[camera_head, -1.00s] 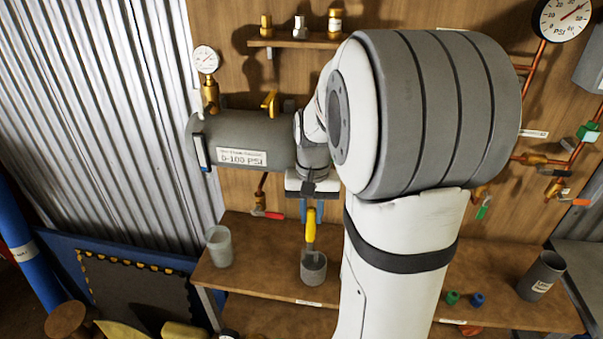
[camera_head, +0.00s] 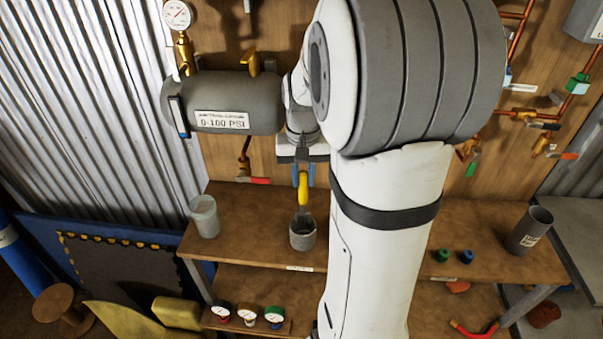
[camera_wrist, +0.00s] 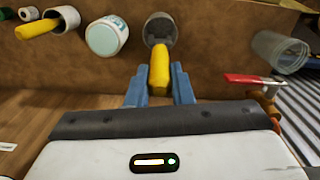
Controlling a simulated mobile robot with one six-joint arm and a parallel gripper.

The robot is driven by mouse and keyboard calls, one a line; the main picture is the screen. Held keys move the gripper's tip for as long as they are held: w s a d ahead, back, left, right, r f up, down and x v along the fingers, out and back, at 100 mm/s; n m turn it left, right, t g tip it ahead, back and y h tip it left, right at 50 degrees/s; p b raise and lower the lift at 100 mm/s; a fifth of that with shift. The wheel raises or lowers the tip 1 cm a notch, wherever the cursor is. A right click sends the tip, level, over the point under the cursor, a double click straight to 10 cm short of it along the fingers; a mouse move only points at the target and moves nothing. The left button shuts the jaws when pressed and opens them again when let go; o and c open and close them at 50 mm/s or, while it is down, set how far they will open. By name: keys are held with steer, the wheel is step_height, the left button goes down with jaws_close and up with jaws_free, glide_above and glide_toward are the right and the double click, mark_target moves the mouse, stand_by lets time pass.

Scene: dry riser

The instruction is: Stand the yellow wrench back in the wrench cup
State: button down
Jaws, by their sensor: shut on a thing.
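The yellow wrench (camera_head: 303,190) hangs upright with its lower end down at the mouth of a grey cup (camera_head: 302,238) on the shelf. Whether that end is inside the cup or just above it, I cannot tell. My gripper (camera_head: 304,176) is shut on the wrench above this cup. In the wrist view, the wrench (camera_wrist: 159,68) sits between the blue fingers (camera_wrist: 160,88), and its far end overlaps the mouth of the grey cup (camera_wrist: 160,25). I cannot read a label on this cup.
A translucent cup (camera_head: 204,217) stands left of the grey cup. A dark labelled cup (camera_head: 530,232) stands at the shelf's right. The wrist view shows a white cup (camera_wrist: 104,38) and a yellow-handled item (camera_wrist: 38,29) nearby. A red-handled valve (camera_head: 252,180) is behind.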

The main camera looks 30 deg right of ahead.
mark_target(303, 202)
steer(key=shift+f+b, duration=3.1)
steer(key=shift+f, duration=1.35)
steer(key=c, duration=1.2)
jaws_free()
step_height(303, 202, up, 8)
steer(key=shift+f, duration=0.1)
steer(key=s+a+n+t, duration=0.1)
steer(key=s+a, duration=0.3)
steer(key=s+a+f+n+t, duration=0.1)
steer(key=s+a+n, duration=0.1)
steer(key=s+a, duration=0.2)
steer(key=s+a+n+t, duration=0.1)
steer(key=s+a+n, duration=0.1)
steer(key=s+a, duration=0.2)
steer(key=shift+s+a+f, duration=0.1)
steer(key=shift+a+f, duration=0.05)
steer(key=shift+f, duration=0.15)
